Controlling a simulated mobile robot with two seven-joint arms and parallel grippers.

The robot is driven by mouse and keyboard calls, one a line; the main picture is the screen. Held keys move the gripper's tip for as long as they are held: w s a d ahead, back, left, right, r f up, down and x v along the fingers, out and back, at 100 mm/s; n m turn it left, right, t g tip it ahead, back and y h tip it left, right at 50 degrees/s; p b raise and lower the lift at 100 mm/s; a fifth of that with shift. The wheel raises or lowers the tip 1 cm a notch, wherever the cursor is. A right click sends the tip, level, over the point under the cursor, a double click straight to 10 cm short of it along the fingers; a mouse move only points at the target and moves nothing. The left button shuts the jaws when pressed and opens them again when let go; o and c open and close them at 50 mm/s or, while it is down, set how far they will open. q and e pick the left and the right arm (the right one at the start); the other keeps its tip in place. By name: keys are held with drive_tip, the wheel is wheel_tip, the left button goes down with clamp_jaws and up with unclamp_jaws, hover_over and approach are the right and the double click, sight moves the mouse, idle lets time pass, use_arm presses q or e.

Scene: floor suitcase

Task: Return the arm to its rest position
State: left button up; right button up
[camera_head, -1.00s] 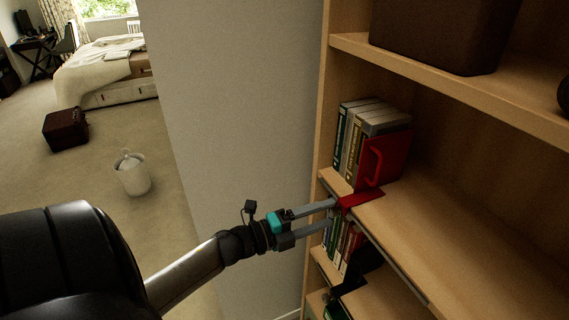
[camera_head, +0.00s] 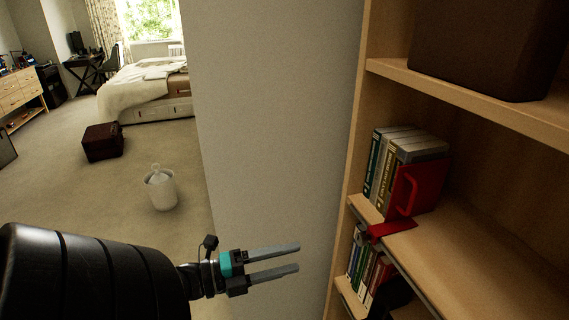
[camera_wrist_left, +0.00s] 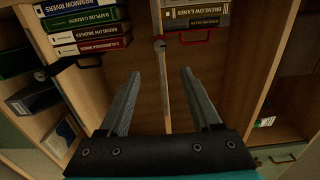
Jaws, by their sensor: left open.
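My left gripper (camera_head: 299,257) is open and empty in the head view, held in front of the grey wall and left of the bookshelf (camera_head: 357,150). Its two fingers are apart and touch nothing. In the left wrist view the open left gripper (camera_wrist_left: 160,75) points toward the shelf, with bare space between the fingers. A red bookend (camera_head: 420,187) stands against several upright books (camera_head: 388,172) on the middle shelf, its flat foot reaching the shelf's front edge. My right gripper is not in view.
More books (camera_head: 362,258) stand on the shelf below, beside a black bookend (camera_head: 394,292). A dark brown box (camera_head: 490,50) sits on the upper shelf. A white bin (camera_head: 161,190) and a brown suitcase (camera_head: 102,142) stand on the carpet. A bed (camera_head: 150,95) is behind. The carpet between is clear.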

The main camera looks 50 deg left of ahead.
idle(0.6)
use_arm(q)
drive_tip(key=s+a+f+n+g+y+b, duration=0.1)
drive_tip(key=s+f+n+y+b, duration=0.3)
drive_tip(key=f, duration=0.7)
drive_tip(key=w+f+n+g+y, duration=0.15)
drive_tip(key=f+n, duration=0.35)
drive_tip(key=f, duration=0.6)
drive_tip(key=s+a+f+n+g+y+b, duration=0.1)
drive_tip(key=s+f+n+g+y+b, duration=0.3)
drive_tip(key=f, duration=0.7)
drive_tip(key=s+d+f+n+g+b, duration=0.2)
drive_tip(key=s+d+f, duration=0.3)
drive_tip(key=f, duration=0.4)
drive_tip(key=s+d+f+n+g+h+b, duration=0.1)
drive_tip(key=s+d+f+g, duration=0.3)
drive_tip(key=f, duration=0.5)
drive_tip(key=s+d+f+n+g+h+b, duration=0.1)
drive_tip(key=s+d+f+n+g+b, duration=0.1)
drive_tip(key=s+d+f, duration=0.6)
drive_tip(key=shift+s+f+n+g+b, duration=0.3)
drive_tip(key=shift+s+f+n+g, duration=0.35)
drive_tip(key=shift+s+n, duration=0.35)
drive_tip(key=shift+w+h, duration=0.1)
drive_tip(key=shift+h, duration=0.15)
